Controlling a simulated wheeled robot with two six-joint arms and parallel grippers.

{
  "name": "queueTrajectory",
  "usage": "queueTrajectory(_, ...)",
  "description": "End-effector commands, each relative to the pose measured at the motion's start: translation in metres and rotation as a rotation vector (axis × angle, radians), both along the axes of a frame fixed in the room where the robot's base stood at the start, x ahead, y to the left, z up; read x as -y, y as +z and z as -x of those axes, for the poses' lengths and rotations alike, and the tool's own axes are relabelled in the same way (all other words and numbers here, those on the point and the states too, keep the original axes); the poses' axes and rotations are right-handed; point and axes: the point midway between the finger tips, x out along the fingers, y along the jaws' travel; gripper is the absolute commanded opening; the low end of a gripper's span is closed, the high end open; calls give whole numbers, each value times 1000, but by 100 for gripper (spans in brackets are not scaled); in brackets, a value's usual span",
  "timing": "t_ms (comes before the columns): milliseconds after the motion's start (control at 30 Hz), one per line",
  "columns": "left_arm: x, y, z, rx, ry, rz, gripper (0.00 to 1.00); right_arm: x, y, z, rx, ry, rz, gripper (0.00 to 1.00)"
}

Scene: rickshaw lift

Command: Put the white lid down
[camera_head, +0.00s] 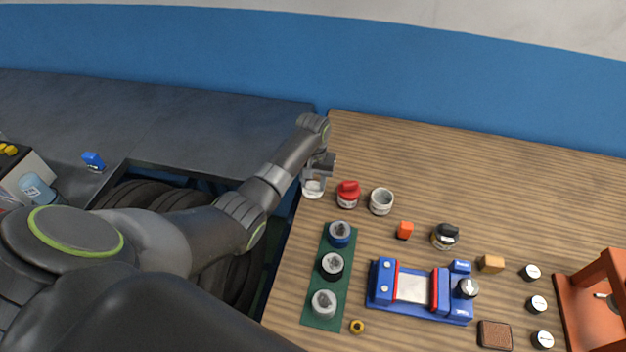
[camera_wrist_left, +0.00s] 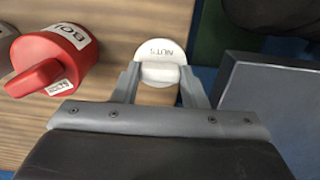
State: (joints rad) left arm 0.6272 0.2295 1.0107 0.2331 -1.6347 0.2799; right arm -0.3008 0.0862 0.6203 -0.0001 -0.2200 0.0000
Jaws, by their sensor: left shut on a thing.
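The white lid (camera_wrist_left: 160,58), lettered "NUTS", has its raised grip between the two fingers of my left gripper (camera_wrist_left: 163,85) in the left wrist view. The gripper is shut on that grip. In the head view my left gripper (camera_head: 319,172) is at the left edge of the wooden table top, and the pale lid (camera_head: 313,189) shows just below it. I cannot tell whether the lid touches the wood. My right gripper is not in view.
A red-lidded jar (camera_head: 347,194) stands just right of the gripper, with an open pale jar (camera_head: 381,201) beyond it. A green strip (camera_head: 325,285) holds several containers nearer me. A blue fixture (camera_head: 418,292) stands right of it. The back of the wooden top (camera_head: 450,160) is clear.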

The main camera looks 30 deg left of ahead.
Motion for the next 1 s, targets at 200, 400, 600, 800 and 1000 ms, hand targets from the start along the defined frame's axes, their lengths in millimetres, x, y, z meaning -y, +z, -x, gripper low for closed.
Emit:
queueTrajectory(200, 0, -1, 0, 2, 0, 0, 17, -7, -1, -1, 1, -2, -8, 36)
queueTrajectory(400, 0, -4, -1, 2, 0, 0, 42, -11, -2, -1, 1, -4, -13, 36)
queueTrajectory(600, 0, -4, 0, 2, 0, 0, 61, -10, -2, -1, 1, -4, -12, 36)
queueTrajectory(800, 0, -4, 0, 1, 0, 0, 61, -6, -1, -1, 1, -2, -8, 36)
queueTrajectory(1000, 0, 9, -1, 5, 0, 0, 61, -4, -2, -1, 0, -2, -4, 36)
